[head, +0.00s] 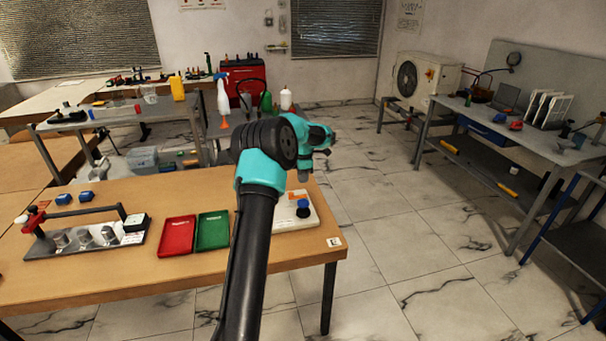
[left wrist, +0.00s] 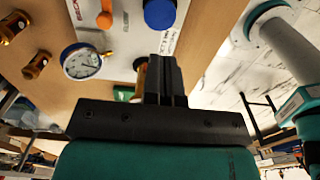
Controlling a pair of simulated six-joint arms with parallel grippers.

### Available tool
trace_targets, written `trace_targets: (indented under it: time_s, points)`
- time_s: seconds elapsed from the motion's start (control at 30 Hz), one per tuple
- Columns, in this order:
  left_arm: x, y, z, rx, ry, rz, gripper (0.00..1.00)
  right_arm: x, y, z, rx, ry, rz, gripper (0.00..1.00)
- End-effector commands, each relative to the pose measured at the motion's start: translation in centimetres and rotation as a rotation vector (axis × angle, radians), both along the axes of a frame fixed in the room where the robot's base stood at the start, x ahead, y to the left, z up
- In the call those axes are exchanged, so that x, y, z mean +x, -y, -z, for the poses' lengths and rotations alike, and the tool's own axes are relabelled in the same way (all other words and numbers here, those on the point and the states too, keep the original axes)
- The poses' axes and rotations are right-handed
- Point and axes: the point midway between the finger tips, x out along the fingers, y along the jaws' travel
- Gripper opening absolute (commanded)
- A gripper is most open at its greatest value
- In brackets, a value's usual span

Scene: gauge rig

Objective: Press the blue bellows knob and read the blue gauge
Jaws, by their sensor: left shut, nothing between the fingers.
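The blue bellows knob (head: 303,212) stands on a white panel (head: 283,222) at the table's right end. The knob also shows at the top of the left wrist view (left wrist: 160,13), just beyond my fingertips and apart from them. My left gripper (left wrist: 165,62) is shut and empty, above the panel. In the head view my arm hides part of the panel. A round white-faced gauge (left wrist: 82,62) lies left of my fingers in the left wrist view. My right gripper is out of view.
An orange knob (left wrist: 104,19) is left of the blue one. A red tray (head: 176,237) and a green tray (head: 212,231) lie left of the panel. A metal rig with cylinders (head: 85,238) and two blue blocks (head: 63,199) are farther left. Floor is clear right of the table.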

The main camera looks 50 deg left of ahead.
Motion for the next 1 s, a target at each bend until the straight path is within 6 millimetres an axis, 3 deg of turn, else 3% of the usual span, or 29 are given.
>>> trace_targets:
  time_s: [0.5, 0.7, 1.0]
  points:
    - [0.0, 0.0, 8.6, -0.002, -0.001, 0.001, 0.00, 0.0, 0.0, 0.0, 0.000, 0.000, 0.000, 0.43]
    - [0.1, 0.0, 9.9, 0.000, 0.002, 0.001, 0.00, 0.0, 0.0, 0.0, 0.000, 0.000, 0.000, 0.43]
    - [0.1, 0.0, 10.1, -0.001, 0.002, 0.001, 0.00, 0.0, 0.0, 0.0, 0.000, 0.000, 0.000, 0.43]
